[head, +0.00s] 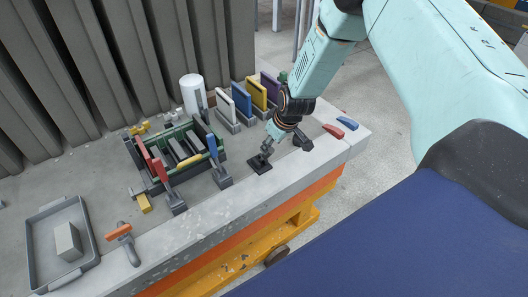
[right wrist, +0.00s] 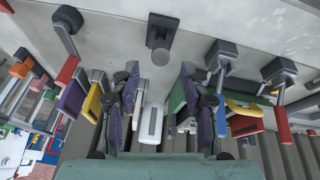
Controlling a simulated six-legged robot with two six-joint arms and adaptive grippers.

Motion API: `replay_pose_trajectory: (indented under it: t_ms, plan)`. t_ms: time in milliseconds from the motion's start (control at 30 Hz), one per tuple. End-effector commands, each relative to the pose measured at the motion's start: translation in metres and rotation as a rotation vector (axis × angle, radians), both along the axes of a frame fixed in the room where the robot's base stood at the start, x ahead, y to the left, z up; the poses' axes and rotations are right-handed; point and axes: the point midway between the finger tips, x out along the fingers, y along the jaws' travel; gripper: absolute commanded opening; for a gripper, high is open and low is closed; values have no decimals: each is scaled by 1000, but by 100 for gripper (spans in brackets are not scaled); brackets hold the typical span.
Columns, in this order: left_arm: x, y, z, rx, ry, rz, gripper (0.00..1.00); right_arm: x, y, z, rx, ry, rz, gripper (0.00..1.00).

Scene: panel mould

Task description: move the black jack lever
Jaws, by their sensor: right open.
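The black jack lever (head: 258,168) is a small dark piece with a flat base on the near edge of the grey bench top. In the right wrist view it shows as a dark grey block with a round-ended stub (right wrist: 160,36), centred beyond the fingertips. My right gripper (head: 266,150) is over it, pointing down. In the right wrist view its two fingers (right wrist: 160,78) are spread, with the lever apart from them in the picture. Whether they touch it I cannot tell in the head view. My left gripper is out of view.
A green frame (head: 137,153) with red and blue levers stands left of the gripper. White (head: 241,99), yellow (head: 257,94) and purple (head: 270,86) upright pieces stand behind. Red (head: 333,131) and blue (head: 347,123) handles lie right. A grey tray (head: 37,217) is far left.

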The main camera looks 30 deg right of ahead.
Motion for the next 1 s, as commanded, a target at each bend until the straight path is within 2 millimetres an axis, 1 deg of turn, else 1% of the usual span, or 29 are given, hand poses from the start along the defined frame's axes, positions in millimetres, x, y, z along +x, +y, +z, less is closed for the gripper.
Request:
replay_pose_trajectory:
  t_ms: [167,700,900,1000]
  plan:
    - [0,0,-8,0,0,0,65,1,-2,-7,-3,0,8,45]
    - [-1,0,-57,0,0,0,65,20,-1,-54,-4,-1,9,45]
    - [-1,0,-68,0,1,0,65,28,-1,-68,-5,0,10,45]
    - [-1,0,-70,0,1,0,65,29,-1,-71,-4,-1,10,45]
